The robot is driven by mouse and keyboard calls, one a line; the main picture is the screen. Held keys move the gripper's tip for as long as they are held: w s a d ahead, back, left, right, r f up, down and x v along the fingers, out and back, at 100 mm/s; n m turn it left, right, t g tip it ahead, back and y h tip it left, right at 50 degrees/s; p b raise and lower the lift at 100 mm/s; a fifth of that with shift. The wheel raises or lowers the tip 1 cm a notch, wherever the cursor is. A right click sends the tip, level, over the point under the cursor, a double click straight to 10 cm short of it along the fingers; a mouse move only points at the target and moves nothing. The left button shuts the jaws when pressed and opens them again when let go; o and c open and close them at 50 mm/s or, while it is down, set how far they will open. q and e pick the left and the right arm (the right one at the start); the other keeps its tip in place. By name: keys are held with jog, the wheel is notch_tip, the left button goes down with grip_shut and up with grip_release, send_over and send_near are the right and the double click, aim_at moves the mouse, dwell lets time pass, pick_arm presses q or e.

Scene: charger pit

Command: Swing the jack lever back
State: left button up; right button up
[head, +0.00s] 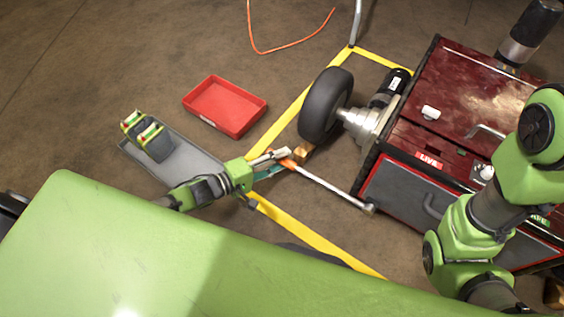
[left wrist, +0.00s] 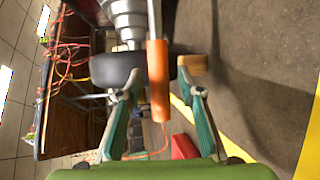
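The jack lever (head: 335,187) is a silver bar with an orange grip, lying low in front of the red cart. Its orange grip (left wrist: 158,82) stands upright in the left wrist view. My left gripper (head: 272,163) is at the grip end of the lever. In the left wrist view my left gripper (left wrist: 158,95) has its two green fingers spread, one on each side of the orange grip, with gaps visible. My right arm shows at the right of the head view, but its gripper is not in view.
A black wheel (head: 325,104) on a stepped metal hub stands beside the red cart (head: 470,85). A small wooden block (head: 303,152) is by the wheel. A red tray (head: 225,106) and a grey tray (head: 190,158) lie to the left. Yellow tape (head: 300,232) marks the floor.

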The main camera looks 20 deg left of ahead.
pick_arm(q)
jog(key=shift+w+d, duration=0.3)
jog(key=shift+w, duration=0.1)
grip_shut()
